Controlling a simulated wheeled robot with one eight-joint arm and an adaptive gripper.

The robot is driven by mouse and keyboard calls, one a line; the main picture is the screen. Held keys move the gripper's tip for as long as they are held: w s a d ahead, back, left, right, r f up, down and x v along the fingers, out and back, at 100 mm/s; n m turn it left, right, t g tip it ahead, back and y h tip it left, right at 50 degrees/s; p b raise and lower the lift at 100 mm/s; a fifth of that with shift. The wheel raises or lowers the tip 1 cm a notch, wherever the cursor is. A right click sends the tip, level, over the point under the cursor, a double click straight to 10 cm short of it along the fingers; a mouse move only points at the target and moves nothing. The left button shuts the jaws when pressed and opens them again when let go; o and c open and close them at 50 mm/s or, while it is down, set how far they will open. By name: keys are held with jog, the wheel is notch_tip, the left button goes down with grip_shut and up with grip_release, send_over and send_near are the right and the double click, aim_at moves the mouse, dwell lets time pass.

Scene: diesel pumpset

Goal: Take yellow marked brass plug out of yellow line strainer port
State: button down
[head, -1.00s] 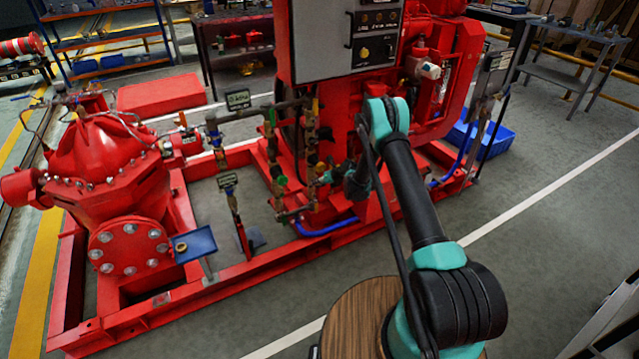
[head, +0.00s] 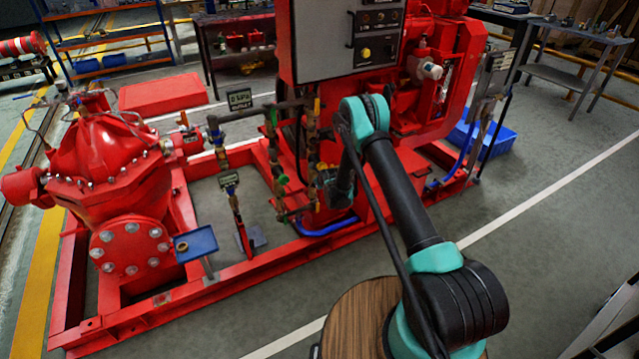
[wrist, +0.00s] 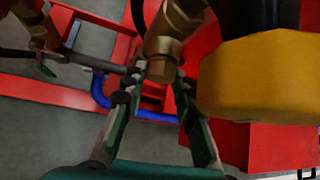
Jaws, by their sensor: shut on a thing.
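In the wrist view my gripper (wrist: 160,82) has its two fingers closed around the lower end of a brass plug (wrist: 160,68). The plug sits under a brass fitting (wrist: 178,18) that hangs from the top of the picture, and I see no gap between them. A large yellow round part (wrist: 262,78) is close on the right. I cannot see a yellow mark on the plug itself. In the head view my gripper is at the upright brass and dark pipes (head: 312,150), and its fingertips and the plug are too small to make out.
A blue hose (wrist: 100,90) runs behind the fingers over the red base frame (wrist: 50,88). In the head view a small blue tray (head: 195,243) holding a ring stands by the red pump (head: 110,190). The grey control box (head: 330,50) is above the pipes.

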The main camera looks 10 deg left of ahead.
jog(key=shift+a+n+t+h, duration=0.15)
jog(key=shift+n+t+h, duration=0.6)
jog(key=shift+h, duration=0.25)
jog(key=c, duration=1.3)
grip_release()
jog(key=shift+w+d+m+g+y, duration=0.1)
jog(key=shift+d+m+g+y, duration=0.05)
jog(key=shift+m+g+y, duration=0.7)
jog(key=shift+d+m+g+y, duration=0.1)
jog(key=shift+m+g+y, duration=0.45)
jog(key=shift+y, duration=0.5)
